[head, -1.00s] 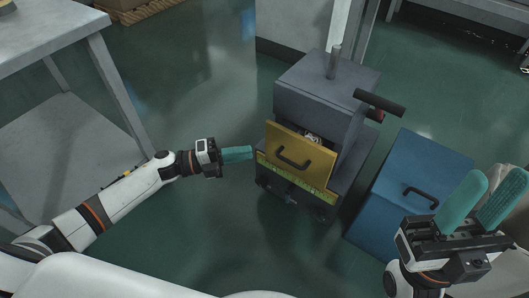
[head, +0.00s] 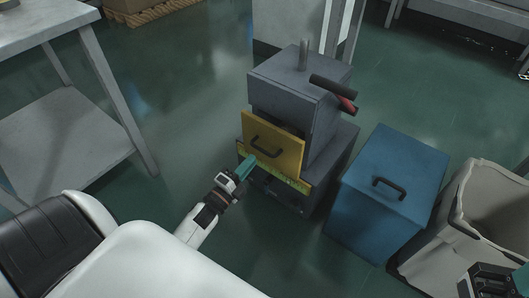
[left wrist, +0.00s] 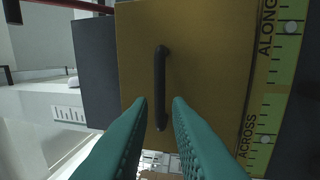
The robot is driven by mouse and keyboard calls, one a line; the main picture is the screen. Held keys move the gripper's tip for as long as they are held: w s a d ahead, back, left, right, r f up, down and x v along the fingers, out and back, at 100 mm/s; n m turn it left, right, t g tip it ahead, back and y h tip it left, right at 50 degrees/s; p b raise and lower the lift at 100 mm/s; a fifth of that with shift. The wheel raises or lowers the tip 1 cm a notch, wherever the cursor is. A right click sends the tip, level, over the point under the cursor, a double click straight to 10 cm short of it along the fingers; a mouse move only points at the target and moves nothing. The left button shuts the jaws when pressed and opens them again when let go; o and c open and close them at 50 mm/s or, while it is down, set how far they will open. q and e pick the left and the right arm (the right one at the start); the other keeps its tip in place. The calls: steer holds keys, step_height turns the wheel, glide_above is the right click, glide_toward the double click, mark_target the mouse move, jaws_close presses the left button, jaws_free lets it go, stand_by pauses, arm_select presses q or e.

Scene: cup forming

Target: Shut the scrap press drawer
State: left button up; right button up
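The scrap press (head: 300,92) is a dark grey machine on the floor. Its drawer has a yellow front (head: 285,152) with a black handle (head: 265,148). The front stands out from the body, with a dark gap behind its top edge. My left gripper (head: 246,166) is low in front of the drawer, near its lower left part. In the left wrist view its two teal fingers (left wrist: 158,102) are apart, with the black handle (left wrist: 160,75) between and beyond their tips. I cannot tell whether they touch it. My right gripper (head: 508,278) is cut off at the lower right corner.
A blue box (head: 395,165) with a black handle stands right of the press. A beige open bin (head: 440,235) is further right. A grey table (head: 60,125) stands at the left. A red-and-black lever (head: 335,90) sticks out from the press. Floor left of the press is clear.

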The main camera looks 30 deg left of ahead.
mark_target(261, 148)
arm_select(q)
steer(key=w, duration=0.2)
steer(key=w+b, duration=0.1)
steer(key=w, duration=0.1)
steer(key=w+r, duration=0.1)
steer(key=w, duration=0.1)
steer(key=shift+w+d+b, duration=0.1)
steer(key=shift+d+b, duration=0.15)
steer(key=shift+b, duration=0.05)
jaws_close()
